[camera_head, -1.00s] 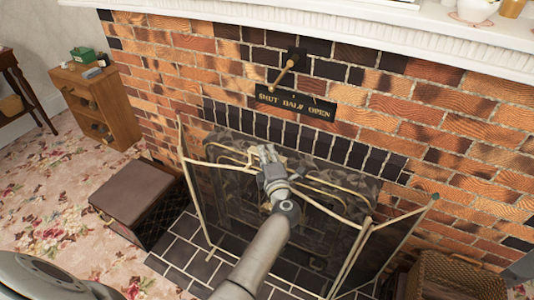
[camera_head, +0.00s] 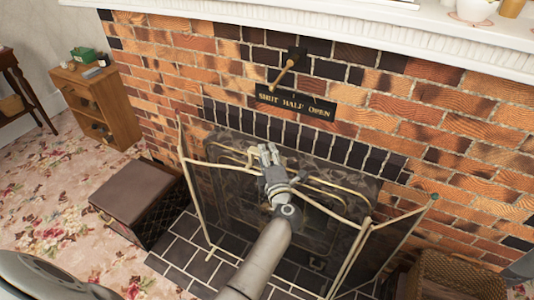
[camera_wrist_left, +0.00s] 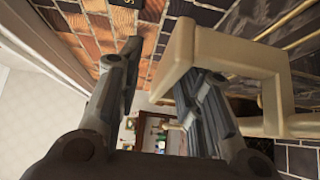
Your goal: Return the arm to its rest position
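My left arm reaches in from the bottom of the head view. Its grey gripper (camera_head: 268,148) is over the fire screen (camera_head: 211,165), in front of the brick fireplace. In the left wrist view the two fingers (camera_wrist_left: 158,75) stand apart with no object held between them. A pale metal bar of the screen (camera_wrist_left: 225,50) crosses close to the right-hand finger and covers part of it. I cannot tell whether they touch. My right gripper is in neither view.
A brown-topped box (camera_head: 135,190) stands left of the hearth tiles (camera_head: 185,247). A wicker basket (camera_head: 460,275) is at the lower right. A lever (camera_head: 284,75) and a black sign (camera_head: 292,103) are on the brick wall. Carpet (camera_head: 60,195) is open at left.

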